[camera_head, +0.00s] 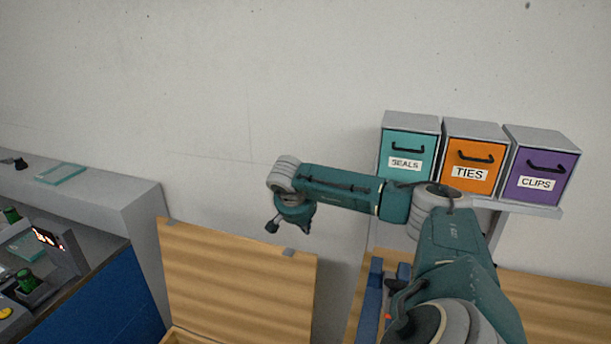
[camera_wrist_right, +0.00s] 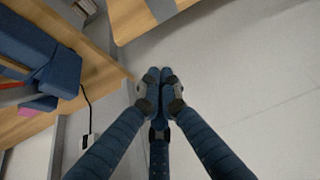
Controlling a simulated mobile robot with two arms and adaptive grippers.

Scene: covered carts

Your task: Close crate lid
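The crate's wooden lid (camera_head: 238,285) stands open, raised nearly upright, in the head view. A sliver of the crate's rim (camera_head: 180,337) shows at the bottom edge; the rest of the crate is out of frame. My right arm reaches in from the lower right. Its gripper (camera_head: 284,224) is just above the lid's upper right edge, seen small and partly hidden by the wrist. In the right wrist view the fingers (camera_wrist_right: 159,76) are drawn together with nothing visible between them. My left gripper is not in view.
Drawer boxes for seals (camera_head: 407,149), ties (camera_head: 470,163) and clips (camera_head: 541,174) sit on a wall shelf at the right. A grey counter with a blue front (camera_head: 113,297) stands at the left. A wooden surface (camera_head: 563,308) lies at the lower right. Bare wall is behind.

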